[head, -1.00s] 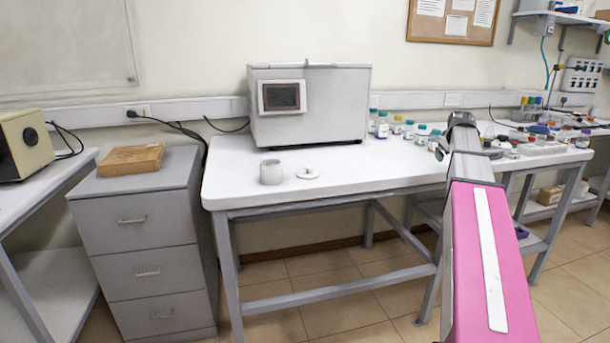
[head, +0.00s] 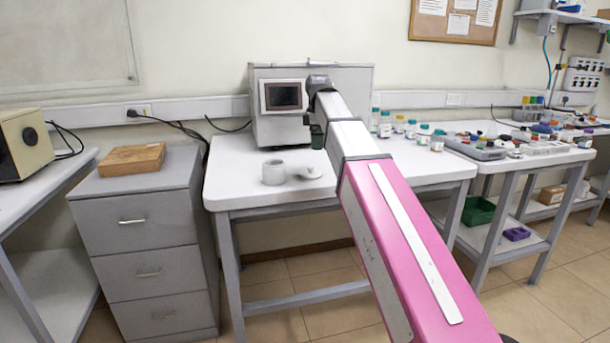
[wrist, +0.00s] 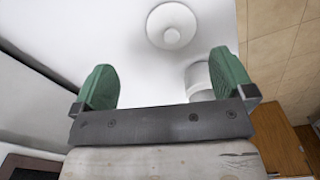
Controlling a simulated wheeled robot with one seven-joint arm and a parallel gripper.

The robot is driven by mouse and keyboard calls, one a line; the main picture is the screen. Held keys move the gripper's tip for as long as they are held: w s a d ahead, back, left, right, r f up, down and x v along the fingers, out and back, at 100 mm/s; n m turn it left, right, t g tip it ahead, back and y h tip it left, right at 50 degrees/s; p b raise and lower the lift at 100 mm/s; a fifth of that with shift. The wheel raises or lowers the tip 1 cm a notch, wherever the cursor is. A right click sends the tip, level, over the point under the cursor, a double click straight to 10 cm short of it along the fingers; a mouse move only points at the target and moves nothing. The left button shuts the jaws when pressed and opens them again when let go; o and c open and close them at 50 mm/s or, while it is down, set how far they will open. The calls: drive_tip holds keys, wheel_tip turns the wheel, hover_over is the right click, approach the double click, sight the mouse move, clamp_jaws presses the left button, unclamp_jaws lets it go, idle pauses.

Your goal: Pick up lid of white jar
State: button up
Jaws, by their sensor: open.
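The white jar (head: 273,172) stands upright and uncovered near the front left of the white table. Its round lid (head: 308,173) with a central knob lies on the table just right of it. My gripper (head: 317,136) is above the table, above and behind the lid, with its green fingers pointing down. In the wrist view my gripper (wrist: 161,65) is open and empty. The lid (wrist: 171,24) shows whole beyond the fingertips, a little right of the middle. The jar (wrist: 199,82) is partly hidden by the right finger and the gripper body.
A grey box-shaped instrument (head: 350,122) with a screen stands at the back of the table (head: 245,192), close behind my gripper. Several small bottles (head: 411,128) stand to the right. A grey drawer cabinet (head: 140,225) is on the left. The table around the lid is clear.

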sight(312, 167)
drive_tip(key=shift+s+a, duration=0.4)
drive_tip(key=shift+a, duration=0.3)
wheel_tip(312, 167, down, 11)
drive_tip(key=shift+s+a+r, duration=0.1)
drive_tip(key=shift+s+r, duration=0.05)
drive_tip(key=shift+r, duration=0.05)
drive_tip(key=c, duration=0.8)
